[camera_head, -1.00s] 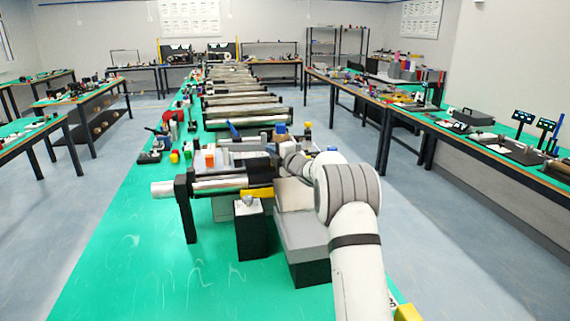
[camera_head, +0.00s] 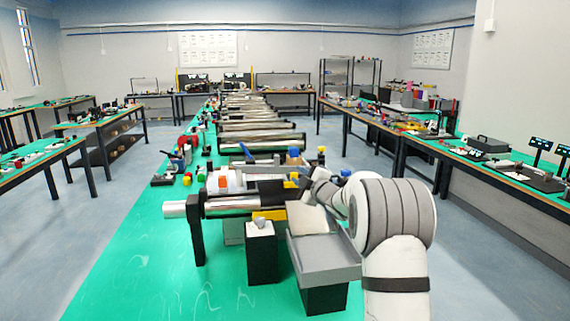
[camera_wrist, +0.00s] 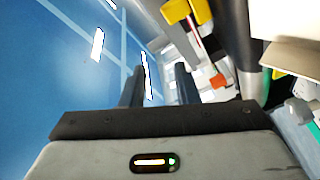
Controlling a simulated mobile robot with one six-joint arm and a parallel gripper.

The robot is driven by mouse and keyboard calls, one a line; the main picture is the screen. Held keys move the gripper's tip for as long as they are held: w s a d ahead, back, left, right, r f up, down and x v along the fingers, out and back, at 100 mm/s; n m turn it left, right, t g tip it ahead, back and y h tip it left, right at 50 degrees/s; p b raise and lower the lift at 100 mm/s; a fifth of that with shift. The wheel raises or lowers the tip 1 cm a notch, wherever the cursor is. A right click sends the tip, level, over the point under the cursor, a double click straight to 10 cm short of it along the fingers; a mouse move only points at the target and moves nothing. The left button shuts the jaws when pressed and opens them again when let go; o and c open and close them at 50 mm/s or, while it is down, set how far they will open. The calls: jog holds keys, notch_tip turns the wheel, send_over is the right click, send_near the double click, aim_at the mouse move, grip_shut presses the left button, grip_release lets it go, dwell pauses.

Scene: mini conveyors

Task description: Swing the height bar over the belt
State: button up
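The nearest conveyor has a dark belt (camera_head: 273,192) between shiny metal rollers (camera_head: 231,203). A flat yellow bar (camera_head: 270,214) lies along its near side, beside the belt; I cannot tell if it is the height bar. In the wrist view, yellow pieces (camera_wrist: 176,11) show at the top, beyond the fingers, with a small red-orange block (camera_wrist: 218,81) to the right. My gripper (camera_wrist: 159,70) has its two dark fingers apart with nothing between them. In the head view my arm comes from the lower right, and the fingers are not clearly visible.
A grey tray-like chute (camera_head: 326,262) and a black block (camera_head: 262,253) stand close in front of the conveyor. More rollers (camera_head: 262,142) line the green bench behind. The bench's near left (camera_head: 135,270) is clear. A long side table (camera_head: 455,158) runs on the right.

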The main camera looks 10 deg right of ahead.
aim_at(278, 159)
jog(key=shift+o, duration=1)
jog(key=w+a+r+m+h+p, duration=0.2)
jog(key=w+m, duration=0.3)
jog(key=m, duration=0.7)
jog(key=shift+a+t+h, duration=0.3)
jog(key=shift+a, duration=0.45)
jog(key=shift+w+a+f+m+p, duration=0.1)
jog(key=shift+w+a+m+p, duration=0.35)
jog(key=shift+w, duration=0.95)
jog(key=shift+w+a+r+m+p, duration=0.15)
jog(key=shift+w+m+p, duration=0.35)
jog(key=shift+w, duration=0.95)
jog(key=shift+w+a+f+m+p, duration=0.2)
jog(key=shift+w+a+p, duration=0.3)
jog(key=shift+w, duration=0.9)
jog(key=shift+d, duration=0.1)
grip_shut()
